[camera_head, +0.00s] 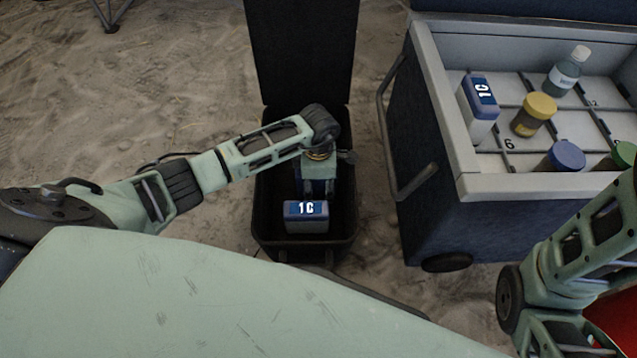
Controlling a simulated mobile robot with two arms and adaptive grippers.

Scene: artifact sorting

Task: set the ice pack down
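A blue and white ice pack marked "1C" (306,222) is inside the tall black bin (262,215) in the middle. My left arm reaches in from the left, and my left gripper (318,188) points down into the bin at the far edge of the pack. The fingertips are partly hidden, so I cannot tell whether they grip the pack or only sit beside it. A second "1C" pack (479,108) stands in the blue cooler (470,187) at the right. My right arm shows at the lower right; its fingers are out of view.
The cooler has a divided tray holding a yellow-capped jar (534,115), a teal bottle (567,72), a blue-capped jar (562,157) and a green-capped one (624,155). The bin's raised lid (302,50) stands behind it. A cooler handle (413,182) projects toward the bin. Sandy ground surrounds them.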

